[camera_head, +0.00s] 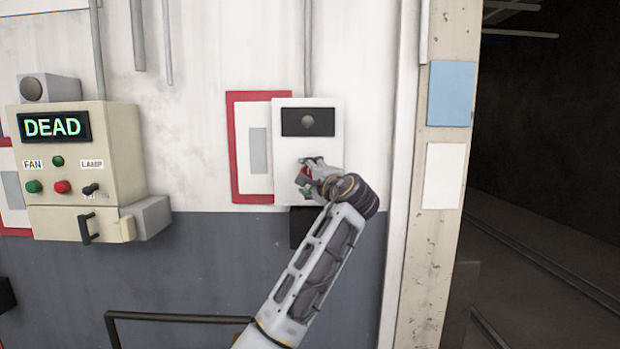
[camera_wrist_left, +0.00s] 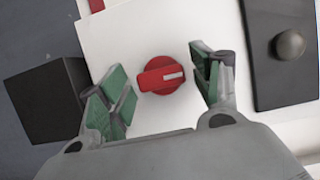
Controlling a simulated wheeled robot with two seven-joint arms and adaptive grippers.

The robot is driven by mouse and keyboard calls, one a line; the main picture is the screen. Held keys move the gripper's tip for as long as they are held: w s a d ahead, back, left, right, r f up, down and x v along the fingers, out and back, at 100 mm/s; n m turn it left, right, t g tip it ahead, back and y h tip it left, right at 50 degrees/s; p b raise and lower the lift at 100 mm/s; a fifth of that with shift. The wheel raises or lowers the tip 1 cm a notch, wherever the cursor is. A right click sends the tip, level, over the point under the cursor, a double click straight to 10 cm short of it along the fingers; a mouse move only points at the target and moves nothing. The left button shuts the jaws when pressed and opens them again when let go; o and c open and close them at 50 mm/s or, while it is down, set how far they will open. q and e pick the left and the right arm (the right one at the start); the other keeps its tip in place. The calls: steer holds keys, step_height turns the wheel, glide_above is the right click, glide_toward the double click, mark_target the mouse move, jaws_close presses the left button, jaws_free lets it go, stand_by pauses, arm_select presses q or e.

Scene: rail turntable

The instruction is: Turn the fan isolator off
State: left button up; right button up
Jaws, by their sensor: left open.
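The fan isolator is a white box (camera_head: 290,122) on the wall, with a dark panel and round knob (camera_head: 307,122) at its top. A red rotary handle (camera_wrist_left: 165,75) with a pale pointer mark is on its lower face. In the head view the handle is largely hidden by my left gripper (camera_head: 312,178). In the left wrist view my left gripper (camera_wrist_left: 160,88) is open, with its green-padded fingers on either side of the red handle. Gaps show between the fingers and the handle. My right gripper is not in view.
A beige control box (camera_head: 125,150) at the left has a screen reading DEAD, FAN and LAMP labels, buttons and a lower latch. A dark rail (camera_head: 180,318) runs below. A dark opening with tracks (camera_head: 550,240) lies at the right.

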arm_select(q)
steer(key=shift+s+d, duration=0.1)
steer(key=shift+s, duration=0.1)
steer(key=v, duration=0.7)
steer(key=shift+s, duration=0.1)
stand_by(0.6)
